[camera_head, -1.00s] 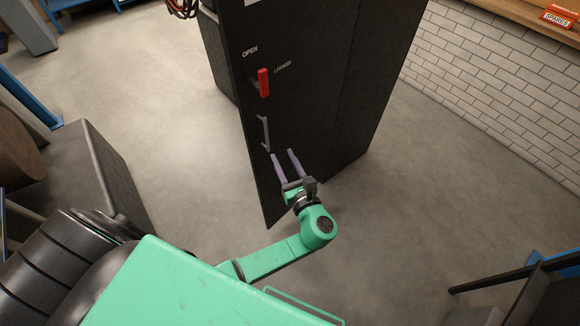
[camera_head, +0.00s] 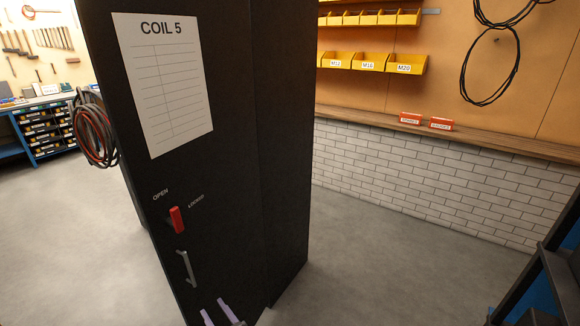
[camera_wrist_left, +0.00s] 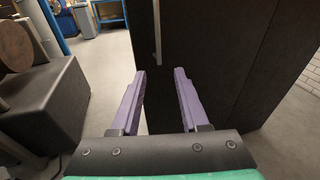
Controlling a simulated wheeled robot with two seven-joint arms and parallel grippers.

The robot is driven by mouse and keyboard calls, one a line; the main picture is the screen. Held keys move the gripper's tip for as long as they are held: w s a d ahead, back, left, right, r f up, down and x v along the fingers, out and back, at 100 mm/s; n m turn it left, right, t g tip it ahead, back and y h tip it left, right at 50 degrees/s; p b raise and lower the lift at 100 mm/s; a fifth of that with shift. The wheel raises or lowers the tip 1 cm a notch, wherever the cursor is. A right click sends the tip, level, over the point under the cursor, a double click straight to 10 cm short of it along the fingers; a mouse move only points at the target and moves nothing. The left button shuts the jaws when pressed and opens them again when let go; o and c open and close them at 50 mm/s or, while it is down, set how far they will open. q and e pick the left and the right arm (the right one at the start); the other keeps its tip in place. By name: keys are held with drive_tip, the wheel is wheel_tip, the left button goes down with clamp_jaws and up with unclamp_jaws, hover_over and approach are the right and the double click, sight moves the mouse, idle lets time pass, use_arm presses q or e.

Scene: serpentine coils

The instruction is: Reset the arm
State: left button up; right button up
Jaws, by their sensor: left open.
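My left gripper (camera_head: 214,312) shows only its purple fingertips at the bottom edge of the head view. In the left wrist view the left gripper (camera_wrist_left: 158,78) is open, with nothing between its two purple fingers. The fingers point at the front of a tall black cabinet (camera_head: 285,130), below its grey handle (camera_head: 187,268); I cannot tell the exact gap. The handle also shows in the left wrist view (camera_wrist_left: 157,35). A red lever (camera_head: 177,219) sits above the handle, between the OPEN and LOCKED labels. My right gripper is not in view.
A paper sheet marked COIL 5 (camera_head: 165,80) is on the cabinet. A white brick wall (camera_head: 420,190) with a wooden ledge stands at the right. A dark block (camera_wrist_left: 50,105) lies left of the gripper. Grey floor (camera_head: 370,270) is clear right of the cabinet.

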use_arm(q)
drive_tip(key=s+a+f+n+g+h, duration=0.25)
drive_tip(key=s+f, duration=0.25)
drive_tip(key=f, duration=0.4)
drive_tip(key=s+a+f+n+g+h, duration=0.1)
drive_tip(key=s+f+n+g+h, duration=0.15)
drive_tip(key=s+f, duration=0.45)
drive_tip(key=s+a+f+n+g+h, duration=0.1)
drive_tip(key=s+f+n+g+h, duration=0.2)
drive_tip(key=f, duration=0.9)
drive_tip(key=s+f+n+g+h, duration=0.1)
drive_tip(key=s+f+n, duration=0.2)
drive_tip(key=s+n, duration=0.2)
drive_tip(key=s+f+n+g+h+b, duration=0.1)
drive_tip(key=s+f+n, duration=0.3)
drive_tip(key=s, duration=0.4)
drive_tip(key=s+f+n+h, duration=0.1)
drive_tip(key=s+f+n, duration=0.2)
drive_tip(key=s+n, duration=0.4)
drive_tip(key=shift+s+d+f+g+h, duration=0.25)
drive_tip(key=shift+d+f+g+h, duration=0.05)
drive_tip(key=shift+g+h, duration=0.1)
